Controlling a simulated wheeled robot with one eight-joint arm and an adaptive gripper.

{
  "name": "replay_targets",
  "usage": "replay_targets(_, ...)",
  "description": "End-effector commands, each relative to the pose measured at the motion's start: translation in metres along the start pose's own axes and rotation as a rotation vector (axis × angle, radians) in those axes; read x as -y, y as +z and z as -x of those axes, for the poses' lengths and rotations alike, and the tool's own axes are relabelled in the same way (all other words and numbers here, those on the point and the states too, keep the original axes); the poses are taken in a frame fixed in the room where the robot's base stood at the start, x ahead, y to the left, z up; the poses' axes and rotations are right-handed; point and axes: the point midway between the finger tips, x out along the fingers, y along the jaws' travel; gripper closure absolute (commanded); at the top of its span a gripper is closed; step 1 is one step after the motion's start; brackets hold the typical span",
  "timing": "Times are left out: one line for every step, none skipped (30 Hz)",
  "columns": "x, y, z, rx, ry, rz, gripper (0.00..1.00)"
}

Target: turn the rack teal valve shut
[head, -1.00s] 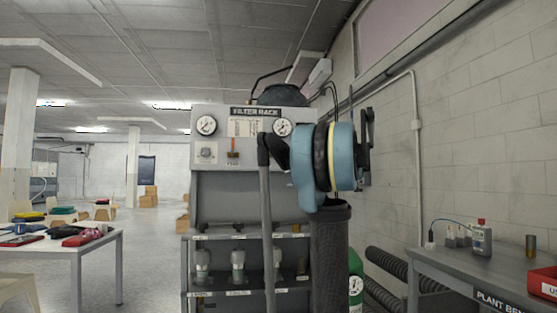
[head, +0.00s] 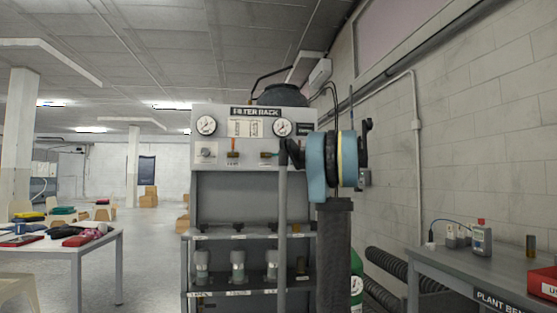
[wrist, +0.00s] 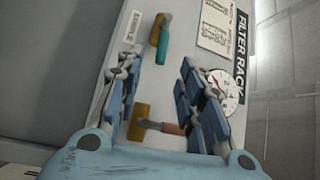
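The teal valve (head: 268,154) sits on the filter rack's grey panel, its teal handle lying sideways, pointing right. In the wrist view the teal valve (wrist: 162,45) shows at the top, its brass-coloured body above the handle. My gripper (wrist: 156,75) is open and empty, its blue fingers spread wide to left and right. The teal valve lies beyond the fingertips, with no contact seen. Another valve with an orange handle (wrist: 168,127) shows nearer the palm, between the fingers in the picture. In the head view my arm stands just right of the teal valve and hides the fingers.
Another orange-handled valve (head: 233,148) is left of the teal one, handle upright. Gauges (head: 206,125) and label cards sit above. Shelves with jars (head: 238,268) are below. A bench (head: 450,280) stands right, a table (head: 60,250) left.

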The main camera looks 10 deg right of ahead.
Motion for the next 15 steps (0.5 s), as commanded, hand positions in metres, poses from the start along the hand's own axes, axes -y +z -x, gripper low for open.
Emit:
replay_targets(0.000, 0.001, -0.010, 0.003, -0.001, 0.000, 0.65)
replay_targets(0.000, 0.001, -0.016, 0.003, -0.001, 0.000, 0.65)
replay_targets(0.000, 0.001, -0.022, 0.003, -0.001, 0.000, 0.65)
replay_targets(0.000, 0.001, -0.028, 0.003, -0.001, 0.000, 0.65)
replay_targets(0.000, 0.001, -0.033, 0.003, -0.001, 0.000, 0.65)
replay_targets(0.000, 0.001, -0.040, 0.003, -0.001, 0.000, 0.65)
replay_targets(0.000, 0.001, -0.045, 0.003, -0.001, 0.000, 0.65)
replay_targets(0.000, 0.001, -0.050, 0.003, -0.001, 0.000, 0.65)
replay_targets(0.000, 0.001, -0.056, 0.002, 0.000, 0.000, 0.65)
replay_targets(0.000, 0.001, -0.060, 0.002, 0.000, 0.000, 0.65)
replay_targets(0.000, 0.000, -0.064, 0.002, 0.000, 0.000, 0.65)
replay_targets(0.000, 0.001, -0.069, 0.002, 0.000, 0.000, 0.65)
replay_targets(0.000, 0.001, -0.072, 0.002, 0.000, 0.000, 0.65)
replay_targets(0.000, 0.000, -0.075, 0.001, 0.000, 0.000, 0.65)
replay_targets(0.000, 0.000, -0.078, 0.001, 0.000, 0.000, 0.65)
